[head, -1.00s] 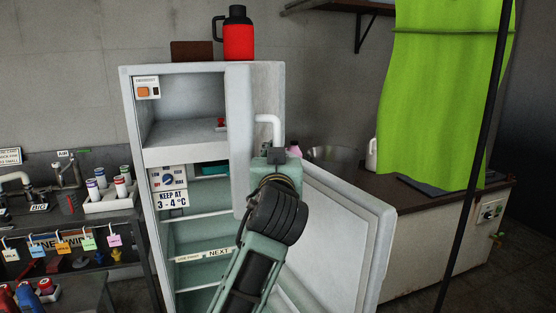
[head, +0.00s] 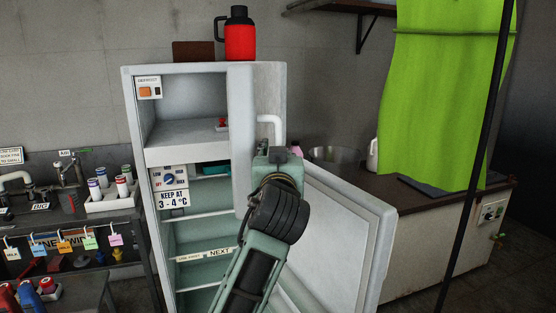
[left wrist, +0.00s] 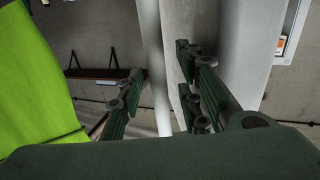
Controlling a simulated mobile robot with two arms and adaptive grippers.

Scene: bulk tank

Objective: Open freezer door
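The freezer door (head: 241,130) stands swung out from the top compartment (head: 185,105) of a white fridge, seen nearly edge-on, so the compartment is open to view. Its white bar handle (head: 278,128) is on the door's right side; the handle also shows in the left wrist view (left wrist: 156,65). My left gripper (left wrist: 155,88) is at the handle, its dark green fingers apart on either side of the bar. I cannot tell whether they touch it. In the head view my arm and wrist hide most of the gripper (head: 277,156). My right gripper is out of view.
The lower fridge door (head: 350,230) also stands open to the right. A red flask (head: 239,38) and a brown box (head: 193,51) are on top of the fridge. A counter (head: 440,205) with a metal bowl (head: 335,154) and a green curtain (head: 440,100) are to the right.

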